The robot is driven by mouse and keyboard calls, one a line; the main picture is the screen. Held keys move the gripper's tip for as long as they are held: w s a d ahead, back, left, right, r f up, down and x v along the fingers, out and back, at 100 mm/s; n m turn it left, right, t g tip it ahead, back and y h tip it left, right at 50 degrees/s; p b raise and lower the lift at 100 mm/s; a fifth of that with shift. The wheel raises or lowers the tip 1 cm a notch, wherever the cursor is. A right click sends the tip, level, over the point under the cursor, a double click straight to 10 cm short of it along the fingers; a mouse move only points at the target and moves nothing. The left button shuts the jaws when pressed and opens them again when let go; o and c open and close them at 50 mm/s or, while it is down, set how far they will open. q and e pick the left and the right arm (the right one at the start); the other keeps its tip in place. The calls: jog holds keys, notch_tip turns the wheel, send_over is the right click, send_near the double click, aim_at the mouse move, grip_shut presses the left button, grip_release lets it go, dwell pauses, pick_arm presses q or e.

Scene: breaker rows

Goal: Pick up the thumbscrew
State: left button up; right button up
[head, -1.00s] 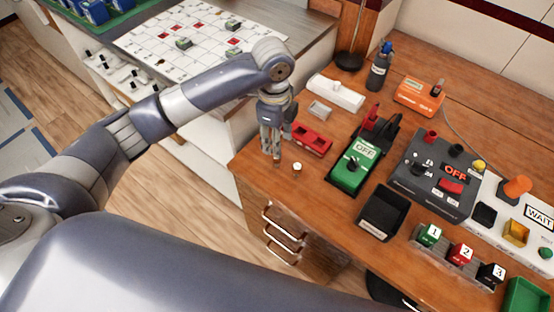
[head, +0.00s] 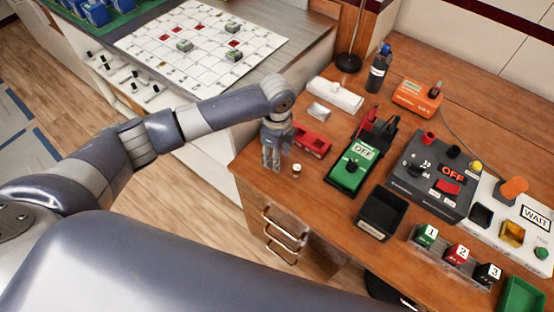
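The thumbscrew appears to be the small pale, brass-coloured piece (head: 297,170) standing on the wooden bench near its front left corner. It is too small to make out in detail. My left gripper (head: 271,163) points down just left of it, close to the bench top. Its fingers look apart, with nothing visible between them. The gripper and the small piece look separate, with a narrow strip of bench between them. My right gripper is not in view.
A red tray (head: 312,144) lies just behind the gripper. A green OFF device (head: 345,176) and a black bin (head: 381,216) stand to the right. A dark grey OFF panel (head: 436,190) is farther right. The bench's front edge (head: 258,196) is close by; bare wood surrounds the small piece.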

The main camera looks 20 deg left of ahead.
pick_arm(q)
jog(key=shift+f, duration=0.35)
grip_shut()
jog(key=shift+r, duration=0.15)
